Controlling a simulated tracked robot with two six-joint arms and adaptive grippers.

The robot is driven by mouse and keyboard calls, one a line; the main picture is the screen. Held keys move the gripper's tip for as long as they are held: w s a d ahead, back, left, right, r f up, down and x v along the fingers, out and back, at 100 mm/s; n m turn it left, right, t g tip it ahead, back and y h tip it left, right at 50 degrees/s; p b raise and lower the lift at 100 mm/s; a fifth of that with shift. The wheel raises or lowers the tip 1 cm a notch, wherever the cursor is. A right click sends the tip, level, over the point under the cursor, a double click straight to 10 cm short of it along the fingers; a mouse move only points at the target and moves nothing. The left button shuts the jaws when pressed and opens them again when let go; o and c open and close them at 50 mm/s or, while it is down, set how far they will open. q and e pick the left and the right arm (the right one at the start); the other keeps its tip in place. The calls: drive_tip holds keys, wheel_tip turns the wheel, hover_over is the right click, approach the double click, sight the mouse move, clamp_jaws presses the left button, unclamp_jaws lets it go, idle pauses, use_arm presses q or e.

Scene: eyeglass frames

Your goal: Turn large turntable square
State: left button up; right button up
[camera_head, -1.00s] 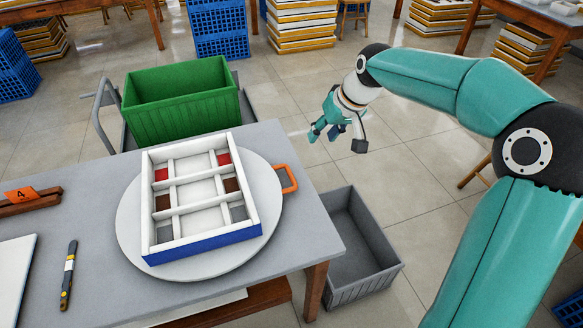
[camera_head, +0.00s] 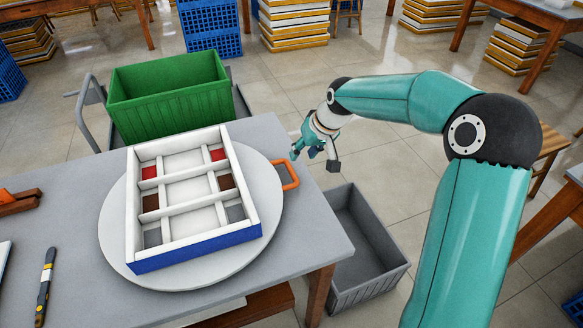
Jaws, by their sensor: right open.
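The large turntable (camera_head: 260,235) is a round pale grey disc on the grey table. An orange loop handle (camera_head: 291,174) sticks out from its right side, over the table's right part. A white divided tray (camera_head: 134,210) with a blue front side lies on the turntable, slightly askew to the table edges. Red, brown and grey patches show in its side compartments. My right gripper (camera_head: 314,155) is open and empty, just above and right of the handle in the picture, apart from it. My left gripper is not in view.
A green crate (camera_head: 170,105) on a cart stands behind the table (camera_head: 60,200). A grey bin (camera_head: 365,275) sits on the floor right of the table. A dark-handled tool (camera_head: 45,285) lies at the table's left. Blue crates (camera_head: 212,42) stand farther back.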

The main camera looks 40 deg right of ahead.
sight(292, 170)
drive_tip(key=x, duration=0.9)
drive_tip(key=shift+c, duration=0.3)
clamp_jaws()
